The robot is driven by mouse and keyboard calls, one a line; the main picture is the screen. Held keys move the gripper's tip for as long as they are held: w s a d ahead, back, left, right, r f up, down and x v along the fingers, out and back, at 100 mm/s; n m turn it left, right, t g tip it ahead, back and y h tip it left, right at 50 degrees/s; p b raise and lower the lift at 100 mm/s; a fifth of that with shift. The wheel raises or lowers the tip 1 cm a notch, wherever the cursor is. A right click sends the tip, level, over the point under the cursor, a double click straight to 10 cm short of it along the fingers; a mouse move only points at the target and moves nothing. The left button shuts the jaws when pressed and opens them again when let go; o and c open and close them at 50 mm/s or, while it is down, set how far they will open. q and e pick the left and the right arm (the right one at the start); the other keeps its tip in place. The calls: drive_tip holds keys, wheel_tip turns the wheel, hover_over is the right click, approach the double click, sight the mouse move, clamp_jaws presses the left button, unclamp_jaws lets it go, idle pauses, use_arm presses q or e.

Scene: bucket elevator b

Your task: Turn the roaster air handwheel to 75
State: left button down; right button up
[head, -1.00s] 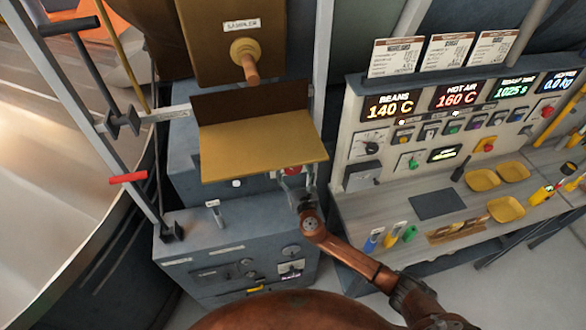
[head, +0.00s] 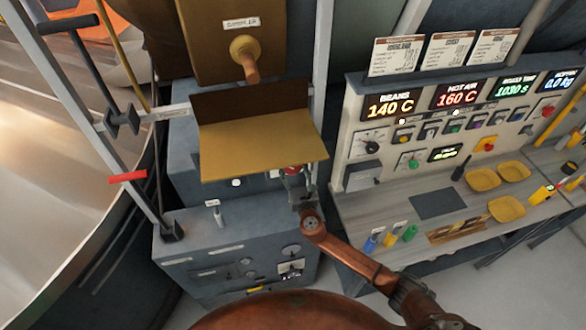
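My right gripper (head: 294,178) is just below the right end of the yellow tray, in front of the grey cabinet. Its small fingers are at a round red part (head: 292,170), which is mostly hidden by the tray edge and the gripper. This red part may be the roaster air handwheel, but no label or scale on it is readable. I cannot tell whether the fingers touch it or how far apart they are. My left gripper is not in view.
The yellow tray (head: 262,148) overhangs the gripper, and an upright grey post (head: 321,60) stands beside it. A grey cabinet (head: 190,255) with small gauges is below. To the right is a control panel (head: 352,115) above a bench with yellow bowls (head: 483,180).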

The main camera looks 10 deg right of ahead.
drive_tip(key=m+b, duration=0.3)
drive_tip(key=shift+a+f+m, duration=0.1)
drive_tip(key=shift+f+m, duration=0.05)
drive_tip(key=shift+m, duration=0.25)
drive_tip(key=m+b, duration=0.2)
drive_tip(key=m, duration=0.2)
drive_tip(key=shift+m, duration=0.3)
drive_tip(key=m+b, duration=0.2)
drive_tip(key=m, duration=0.2)
drive_tip(key=shift+a+m, duration=0.1)
drive_tip(key=shift+m, duration=0.2)
drive_tip(key=shift+r+m+b, duration=0.15)
drive_tip(key=shift+m+b, duration=0.25)
drive_tip(key=shift+m, duration=0.65)
drive_tip(key=shift+r+m+b, duration=0.15)
drive_tip(key=shift+m+b, duration=0.2)
drive_tip(key=shift+m, duration=0.7)
drive_tip(key=o, duration=1.2)
